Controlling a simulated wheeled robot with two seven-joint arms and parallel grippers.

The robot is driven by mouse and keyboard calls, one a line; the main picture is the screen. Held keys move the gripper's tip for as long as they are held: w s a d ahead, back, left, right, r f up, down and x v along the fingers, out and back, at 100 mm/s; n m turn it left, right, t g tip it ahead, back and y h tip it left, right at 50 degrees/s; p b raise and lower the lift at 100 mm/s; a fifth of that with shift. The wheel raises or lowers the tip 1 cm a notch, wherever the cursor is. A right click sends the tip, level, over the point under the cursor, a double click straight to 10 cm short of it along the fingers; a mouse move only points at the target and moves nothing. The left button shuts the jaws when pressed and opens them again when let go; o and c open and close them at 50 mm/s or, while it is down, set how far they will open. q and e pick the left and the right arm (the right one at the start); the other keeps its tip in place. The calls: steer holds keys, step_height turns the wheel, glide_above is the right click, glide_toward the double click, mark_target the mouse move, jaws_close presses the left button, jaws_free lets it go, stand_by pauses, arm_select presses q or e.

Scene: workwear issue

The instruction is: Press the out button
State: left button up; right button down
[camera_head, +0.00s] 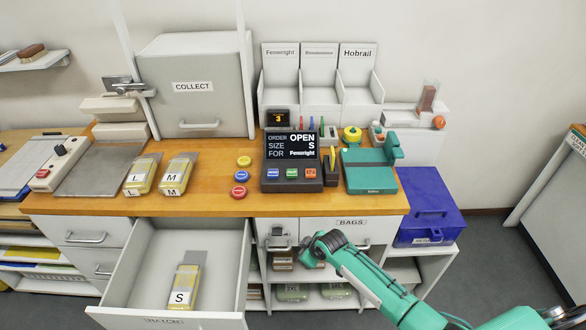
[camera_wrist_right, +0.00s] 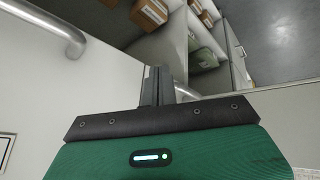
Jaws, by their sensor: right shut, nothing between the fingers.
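A dark console (camera_head: 270,187) stands on the wooden counter with a screen reading ORDER OPEN, SIZE S, FOR Fenwright. Its front row has a blue button (camera_head: 272,174), a green button (camera_head: 291,174) and an orange-red button (camera_head: 310,173). Their labels are too small to read, so I cannot tell which is the out button. My right arm comes in from the right, its teal wrist below the counter front, apart from the console. The right gripper (camera_wrist_right: 158,86) is shut and empty in the wrist view; its fingertips are hard to make out in the head view. My left gripper is not in view.
An open drawer (camera_head: 236,270) holding an S packet (camera_head: 184,285) juts out at the lower left. Packets marked L and M, coloured discs (camera_head: 241,176) and a teal device (camera_head: 370,180) sit on the counter. A blue box (camera_head: 430,200) stands right. A metal handle (camera_wrist_right: 45,22) is near the gripper.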

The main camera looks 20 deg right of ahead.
steer(key=w+a+r+n, duration=0.1)
steer(key=r, duration=0.4)
steer(key=w+a+r+n+p, duration=0.1)
steer(key=r, duration=0.5)
steer(key=w+a+r+y+p, duration=0.1)
steer(key=r, duration=0.5)
steer(key=shift+w+a+n+t, duration=0.25)
steer(key=shift+w+n+t, duration=0.05)
steer(key=shift+n, duration=0.1)
step_height(320, 180, up, 16)
steer(key=n+t+p, duration=0.1)
steer(key=n+t, duration=0.1)
steer(key=n, duration=0.1)
glide_above(295, 174)
steer(key=shift+w+r, duration=0.15)
step_height(295, 174, down, 7)
steer(key=b, duration=0.6)
steer(key=shift+r, duration=0.1)
steer(key=shift+f+b, duration=0.3)
steer(key=shift+f, duration=0.7)
steer(key=shift+f, duration=0.4)
